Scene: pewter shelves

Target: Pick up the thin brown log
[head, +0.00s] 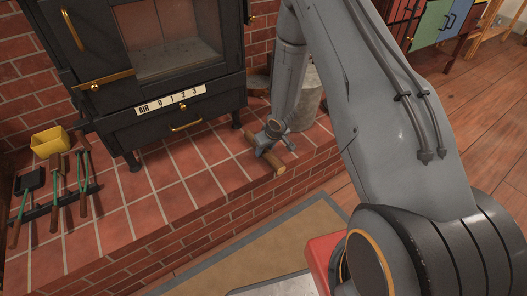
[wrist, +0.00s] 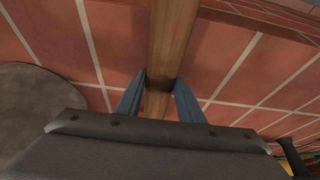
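The thin brown log (head: 271,158) lies on the red tiled hearth, at its right part, running from back left to front right. It also shows in the wrist view (wrist: 171,35), running from the top edge down between the fingers. My gripper (head: 263,147) is over the log and points down. In the wrist view, the two blue-grey fingers (wrist: 161,80) stand on either side of the log, close against its sides, with no clear gap. The log appears to be still at the tiles. The far part of the log is hidden behind my gripper in the wrist view.
A dark stove (head: 150,75) with brass handles stands behind left on the hearth (head: 150,205). A grey metal bucket (head: 306,98) is behind the gripper. Fire tools (head: 60,190) and a yellow container (head: 50,142) are at the left. Tiles around the log are clear.

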